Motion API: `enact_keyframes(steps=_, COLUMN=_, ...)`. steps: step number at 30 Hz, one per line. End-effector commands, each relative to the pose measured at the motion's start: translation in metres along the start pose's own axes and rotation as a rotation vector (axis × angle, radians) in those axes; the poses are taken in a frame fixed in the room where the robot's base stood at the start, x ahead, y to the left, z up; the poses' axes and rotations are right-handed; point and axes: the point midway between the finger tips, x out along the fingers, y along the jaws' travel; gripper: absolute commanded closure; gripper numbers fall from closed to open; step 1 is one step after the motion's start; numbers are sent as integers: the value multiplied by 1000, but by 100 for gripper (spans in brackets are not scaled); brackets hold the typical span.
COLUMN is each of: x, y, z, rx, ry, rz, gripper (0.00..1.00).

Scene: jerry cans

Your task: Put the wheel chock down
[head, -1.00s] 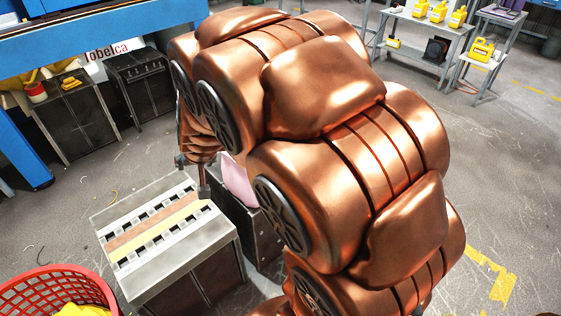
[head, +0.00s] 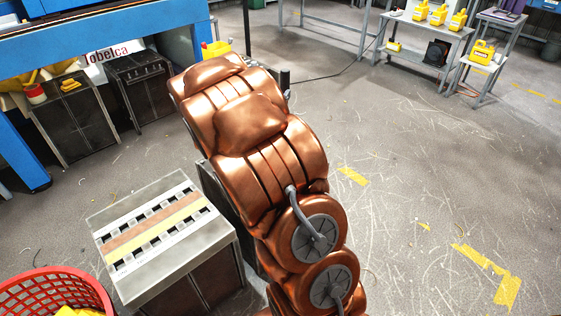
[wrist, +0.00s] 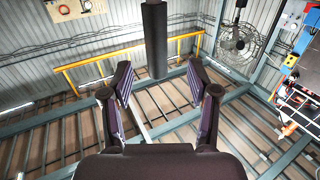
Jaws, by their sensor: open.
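My gripper (wrist: 160,78) is open in the wrist view, with nothing between its two dark fingers. It points at a wall and slatted surface, away from the work surfaces. In the head view my copper arm hides most or all of the gripper. I cannot clearly make out a wheel chock. A small yellow item (head: 393,45) on the far grey table and a yellow item (head: 70,85) on a dark cabinet at the left are too small to name surely.
A metal box (head: 190,270) with a striped, slotted top stands left of my arm. A red basket (head: 60,278) with yellow contents is at the lower left. Yellow jerry cans (head: 437,14) stand on the far table. Open floor (head: 400,190) lies to the right.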

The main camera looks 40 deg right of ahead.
Motion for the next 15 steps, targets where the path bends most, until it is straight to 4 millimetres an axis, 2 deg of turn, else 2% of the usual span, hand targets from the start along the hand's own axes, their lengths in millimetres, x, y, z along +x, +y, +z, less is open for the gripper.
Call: enact_keyframes(steps=15, x=41, y=4, z=3, rx=-1, ry=3, rz=3, gripper=40)
